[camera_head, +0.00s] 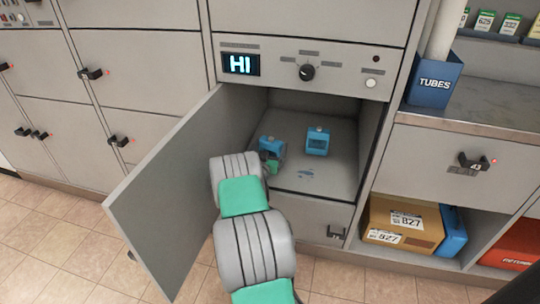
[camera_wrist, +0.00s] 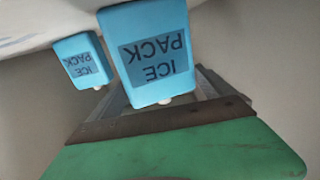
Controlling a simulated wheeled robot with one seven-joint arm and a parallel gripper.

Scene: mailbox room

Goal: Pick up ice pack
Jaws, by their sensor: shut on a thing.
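Two blue ice packs are inside the open compartment in the head view. The left ice pack (camera_head: 271,146) is at my gripper (camera_head: 271,163), and the right ice pack (camera_head: 317,141) stands apart from it on the compartment floor. In the wrist view, the held ice pack (camera_wrist: 150,35) is large and close, its "ICE PACK" label upside down. The other ice pack (camera_wrist: 80,62) looks smaller and farther off. My gripper is shut on the near pack, and the pack hides part of the fingers. I cannot tell whether it is clear of the floor.
The compartment door (camera_head: 172,190) hangs open on the left, close beside my arm. The compartment's right wall (camera_head: 371,142) bounds the space. A cardboard box (camera_head: 402,224) sits on a lower right shelf.

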